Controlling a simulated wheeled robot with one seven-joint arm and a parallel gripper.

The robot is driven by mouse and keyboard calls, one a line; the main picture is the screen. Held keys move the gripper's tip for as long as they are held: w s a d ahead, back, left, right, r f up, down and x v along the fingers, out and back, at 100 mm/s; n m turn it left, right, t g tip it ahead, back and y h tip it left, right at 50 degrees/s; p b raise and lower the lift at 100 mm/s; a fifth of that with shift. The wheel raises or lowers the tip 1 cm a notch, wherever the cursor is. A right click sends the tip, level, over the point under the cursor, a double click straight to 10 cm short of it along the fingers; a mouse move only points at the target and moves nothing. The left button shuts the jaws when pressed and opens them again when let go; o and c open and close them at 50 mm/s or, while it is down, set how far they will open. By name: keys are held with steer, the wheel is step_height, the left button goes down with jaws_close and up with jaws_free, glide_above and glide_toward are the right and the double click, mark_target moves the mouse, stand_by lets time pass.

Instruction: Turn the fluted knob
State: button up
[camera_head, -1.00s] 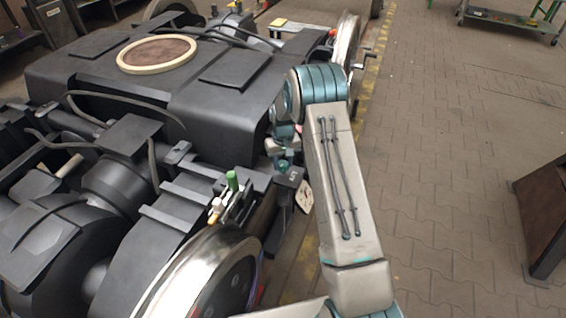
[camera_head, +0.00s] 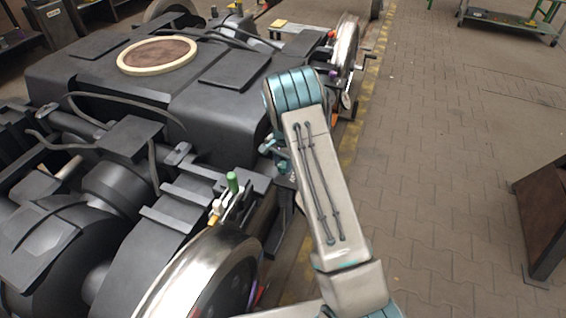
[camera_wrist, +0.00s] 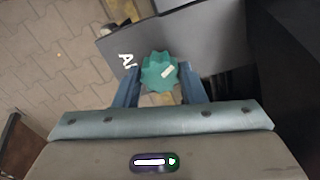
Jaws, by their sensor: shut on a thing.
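The fluted knob (camera_wrist: 158,72) is teal with a scalloped rim and a pale mark on its face. It shows in the wrist view, in front of a dark grey plate with white lettering. My gripper (camera_wrist: 160,84) has its two blue fingers on either side of the knob, shut on it. The pale mark lies slanted, up to the right. In the head view my arm reaches to the side of the bogie, and the knob and fingertips cannot be made out there.
The dark bogie (camera_head: 110,140) fills the left side, with a shiny wheel (camera_head: 185,270) in front and a green-capped part (camera_head: 232,182) above it. A brown cabinet (camera_head: 545,215) stands at the right. The paved floor between is clear.

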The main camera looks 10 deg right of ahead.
steer(key=m+p, duration=0.1)
steer(key=m, duration=0.5)
stand_by(0.6)
steer(key=o, duration=1)
steer(key=shift+r, duration=0.1)
step_height(320, 180, up, 14)
steer(key=p, duration=0.2)
steer(key=shift+f, duration=0.2)
